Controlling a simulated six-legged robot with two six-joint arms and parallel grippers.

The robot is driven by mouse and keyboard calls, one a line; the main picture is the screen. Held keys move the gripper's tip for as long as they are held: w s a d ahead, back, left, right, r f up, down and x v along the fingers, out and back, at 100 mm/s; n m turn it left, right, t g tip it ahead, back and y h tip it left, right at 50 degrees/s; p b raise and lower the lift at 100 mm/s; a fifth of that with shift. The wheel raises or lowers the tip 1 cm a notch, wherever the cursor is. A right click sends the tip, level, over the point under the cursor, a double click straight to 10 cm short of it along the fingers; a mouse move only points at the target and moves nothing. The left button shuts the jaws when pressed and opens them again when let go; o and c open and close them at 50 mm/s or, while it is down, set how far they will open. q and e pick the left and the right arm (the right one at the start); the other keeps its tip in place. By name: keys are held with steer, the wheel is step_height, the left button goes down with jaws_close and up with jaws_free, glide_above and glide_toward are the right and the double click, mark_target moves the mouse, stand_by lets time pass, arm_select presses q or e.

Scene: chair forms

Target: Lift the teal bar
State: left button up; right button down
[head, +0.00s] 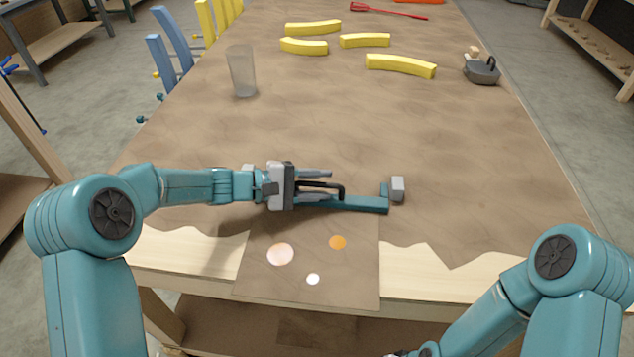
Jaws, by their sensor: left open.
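The teal bar (362,204) lies on the brown covering of the table, just behind the front edge. A short teal piece stands up at its right end. My left gripper (322,188) reaches in from the left, its fingers pointing right, at the left part of the bar. Its fingers are apart. The gripper covers the bar's left end, and I cannot tell whether it touches the bar.
A grey block (398,188) is beside the bar's right end. A clear glass (242,70) stands further back left. Several yellow curved pieces (401,66) and a dark grey pot-like object (482,70) lie at the back. Coloured spots (280,254) mark the front flap. The middle is free.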

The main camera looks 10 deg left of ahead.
arm_select(q)
jaws_close()
steer(key=shift+w, duration=0.1)
steer(key=shift+w+r+n+p, duration=0.25)
steer(key=shift+r+n+p, duration=0.2)
steer(key=shift+p, duration=0.65)
steer(key=w+n+g+p, duration=0.1)
steer(key=p, duration=0.1)
steer(key=r+n+p, duration=0.1)
steer(key=p, duration=0.1)
steer(key=shift+w+r+n+g+y+p, duration=0.25)
steer(key=shift+w+g+y+p, duration=0.1)
steer(key=shift+w+g+y, duration=0.05)
steer(key=shift+w+n+g+p, duration=0.5)
steer(key=shift+w+n+p, duration=0.1)
steer(key=shift+n+p, duration=0.3)
